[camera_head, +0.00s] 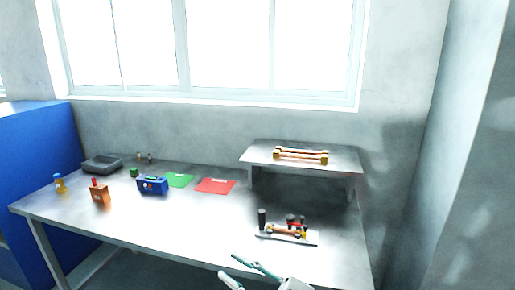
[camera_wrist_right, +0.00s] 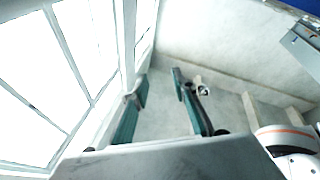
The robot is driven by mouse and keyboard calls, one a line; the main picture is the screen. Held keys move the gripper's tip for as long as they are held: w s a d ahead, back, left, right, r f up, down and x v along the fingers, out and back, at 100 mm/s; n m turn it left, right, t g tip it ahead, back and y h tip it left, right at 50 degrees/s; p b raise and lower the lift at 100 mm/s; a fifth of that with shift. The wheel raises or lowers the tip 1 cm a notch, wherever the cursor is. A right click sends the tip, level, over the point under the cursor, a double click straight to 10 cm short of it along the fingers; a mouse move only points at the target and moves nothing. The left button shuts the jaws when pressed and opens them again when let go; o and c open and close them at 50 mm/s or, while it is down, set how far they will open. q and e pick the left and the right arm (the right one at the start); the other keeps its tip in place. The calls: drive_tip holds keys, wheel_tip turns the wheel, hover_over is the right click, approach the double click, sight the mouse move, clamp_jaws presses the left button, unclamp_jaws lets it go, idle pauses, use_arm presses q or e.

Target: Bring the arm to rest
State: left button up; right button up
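My right gripper (camera_head: 240,270) shows at the bottom edge of the head view, in front of the table's front edge. Its two teal-tipped fingers are spread apart with nothing between them. In the right wrist view the same gripper (camera_wrist_right: 160,105) has its two dark teal fingers apart, and only pale wall or floor shows between them. It touches nothing that I can see. My left gripper is not in the head view.
The grey table (camera_head: 190,220) holds a fixture with black posts (camera_head: 285,230), a red sheet (camera_head: 215,186), a green sheet (camera_head: 180,180), a blue box (camera_head: 152,186) and an orange block (camera_head: 100,194). A raised shelf (camera_head: 258,155) carries brass-coloured bars (camera_head: 300,155). The table's front middle is clear.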

drive_tip(key=s+d+f+m+t+h, duration=0.1)
drive_tip(key=d+f+m+t+h, duration=0.2)
drive_tip(key=d+f+m+h, duration=0.45)
drive_tip(key=s+d+f+m+t+h, duration=0.1)
drive_tip(key=d+f+m+t+h, duration=0.35)
drive_tip(key=d+f, duration=0.55)
drive_tip(key=s+d+f+m+g+h, duration=0.1)
drive_tip(key=s+d+f+g+h, duration=0.2)
drive_tip(key=s+f, duration=0.5)
drive_tip(key=s+d+f+g+h, duration=0.3)
drive_tip(key=s+d+f, duration=0.3)
drive_tip(key=s+f, duration=0.2)
drive_tip(key=shift+d+f+m, duration=0.25)
drive_tip(key=shift+f+m, duration=0.15)
drive_tip(key=shift+f, duration=0.5)
